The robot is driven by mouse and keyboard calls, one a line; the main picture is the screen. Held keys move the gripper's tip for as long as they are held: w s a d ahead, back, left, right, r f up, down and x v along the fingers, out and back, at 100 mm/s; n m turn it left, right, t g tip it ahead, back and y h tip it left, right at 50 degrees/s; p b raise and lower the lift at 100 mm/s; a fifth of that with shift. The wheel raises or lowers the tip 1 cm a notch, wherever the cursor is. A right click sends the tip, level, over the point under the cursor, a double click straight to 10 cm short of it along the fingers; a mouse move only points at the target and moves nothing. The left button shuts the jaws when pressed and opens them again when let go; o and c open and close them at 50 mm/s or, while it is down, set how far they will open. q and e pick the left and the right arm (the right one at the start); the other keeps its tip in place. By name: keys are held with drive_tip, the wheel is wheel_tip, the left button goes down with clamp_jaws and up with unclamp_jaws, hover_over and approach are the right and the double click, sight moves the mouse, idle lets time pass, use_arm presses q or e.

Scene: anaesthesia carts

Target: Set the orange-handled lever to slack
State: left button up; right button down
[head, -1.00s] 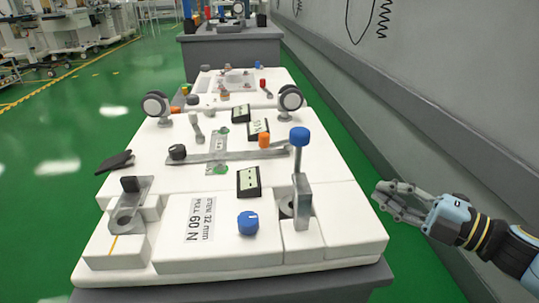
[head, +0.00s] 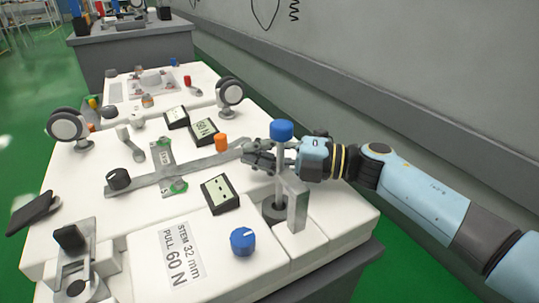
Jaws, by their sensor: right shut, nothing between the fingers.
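The orange handle (head: 221,143) stands on a long grey lever bar (head: 190,164) that lies across the white console. The bar runs from a black knob at the left to a point just right of the orange handle. No slack marking is readable. My right gripper (head: 250,157) is shut and empty, its fingertips close to the bar's right end, to the right of the orange handle. I cannot tell whether they touch the bar. My left gripper is not in view.
A blue-topped lever (head: 282,131) stands upright at my right gripper and overlaps it in the picture. A small display (head: 220,194), a blue dial (head: 243,241) and a printed label (head: 180,255) are nearer. Wheels (head: 229,94) stand farther back. A grey wall bounds the right.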

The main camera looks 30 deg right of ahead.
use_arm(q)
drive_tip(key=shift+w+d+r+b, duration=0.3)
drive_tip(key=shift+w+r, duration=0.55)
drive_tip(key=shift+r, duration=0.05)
use_arm(e)
drive_tip(key=shift+x, duration=2.2)
drive_tip(key=p+x, duration=0.1)
drive_tip(key=x, duration=0.2)
drive_tip(key=shift+w+d+r+p, duration=0.15)
drive_tip(key=shift+r+p, duration=0.05)
drive_tip(key=shift+p, duration=0.2)
drive_tip(key=shift+w+f, duration=0.2)
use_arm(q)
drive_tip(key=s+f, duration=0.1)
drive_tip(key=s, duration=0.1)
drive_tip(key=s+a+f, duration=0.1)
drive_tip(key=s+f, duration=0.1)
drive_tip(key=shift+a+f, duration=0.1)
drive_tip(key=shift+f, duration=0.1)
use_arm(e)
drive_tip(key=shift+s, duration=0.1)
